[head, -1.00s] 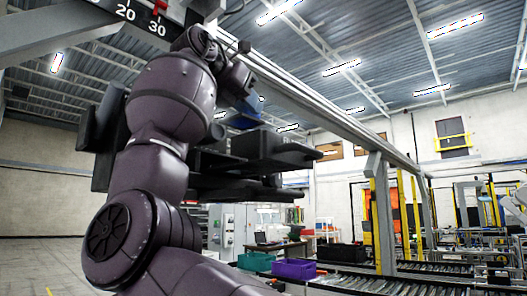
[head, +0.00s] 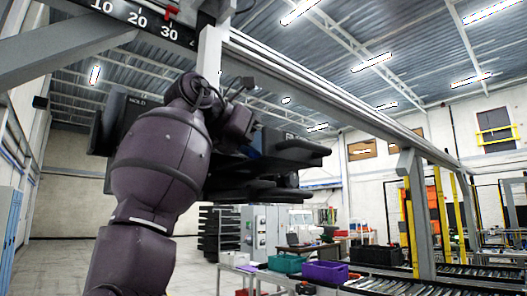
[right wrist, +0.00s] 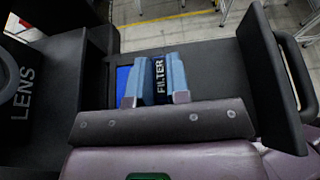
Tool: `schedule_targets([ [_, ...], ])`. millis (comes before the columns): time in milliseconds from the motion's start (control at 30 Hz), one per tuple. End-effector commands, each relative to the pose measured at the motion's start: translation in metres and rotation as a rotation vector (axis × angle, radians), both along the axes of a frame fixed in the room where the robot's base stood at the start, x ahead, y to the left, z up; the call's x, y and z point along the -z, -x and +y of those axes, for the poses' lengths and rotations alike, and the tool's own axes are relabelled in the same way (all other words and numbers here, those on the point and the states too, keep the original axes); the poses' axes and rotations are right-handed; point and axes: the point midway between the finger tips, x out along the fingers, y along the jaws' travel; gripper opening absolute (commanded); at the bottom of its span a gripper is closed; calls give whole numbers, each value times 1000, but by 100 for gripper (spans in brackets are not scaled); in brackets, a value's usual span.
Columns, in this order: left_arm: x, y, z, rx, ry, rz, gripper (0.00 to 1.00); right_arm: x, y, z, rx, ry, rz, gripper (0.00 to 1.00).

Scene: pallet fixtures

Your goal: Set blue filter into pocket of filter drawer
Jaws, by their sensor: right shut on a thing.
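My right gripper (right wrist: 155,96) shows in the right wrist view with its two light blue-grey fingers shut on the blue filter (right wrist: 159,72). Dark navy with white FILTER lettering shows between the fingers, and a bright blue patch shows just left of them. The dark filter drawer (right wrist: 212,62) lies beneath, with an upright plate at its right end. The fingers hide most of the filter and pocket, so I cannot tell whether it is seated. In the head view my right arm hides the grip; only a sliver of blue shows beside the black fixture (head: 290,150). My left gripper is not in view.
A dark part lettered LENS (right wrist: 25,95) stands at the left of the right wrist view. A grey beam with a number scale (head: 130,20) runs above the arm. A green bin (head: 287,263), a purple bin (head: 325,271) and a roller conveyor stand beyond at lower right.

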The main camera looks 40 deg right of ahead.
Motion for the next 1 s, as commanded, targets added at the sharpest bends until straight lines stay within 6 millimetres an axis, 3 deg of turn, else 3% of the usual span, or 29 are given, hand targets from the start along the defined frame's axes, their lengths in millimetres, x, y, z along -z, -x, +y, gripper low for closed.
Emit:
schedule_targets([
  [733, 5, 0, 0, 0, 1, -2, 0, 17, 0, 4, 1, -4, 2, 0],
  [767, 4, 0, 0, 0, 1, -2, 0, 17, 0, 4, 1, -5, 3, 20],
  [800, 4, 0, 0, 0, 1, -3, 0, 17, -1, 4, 1, -7, 3, 26],
  [900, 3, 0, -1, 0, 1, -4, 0, 18, -1, 4, 3, -9, 5, 41],
  [1000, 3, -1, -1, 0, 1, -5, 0, 19, -1, 3, 3, -10, 5, 42],
])
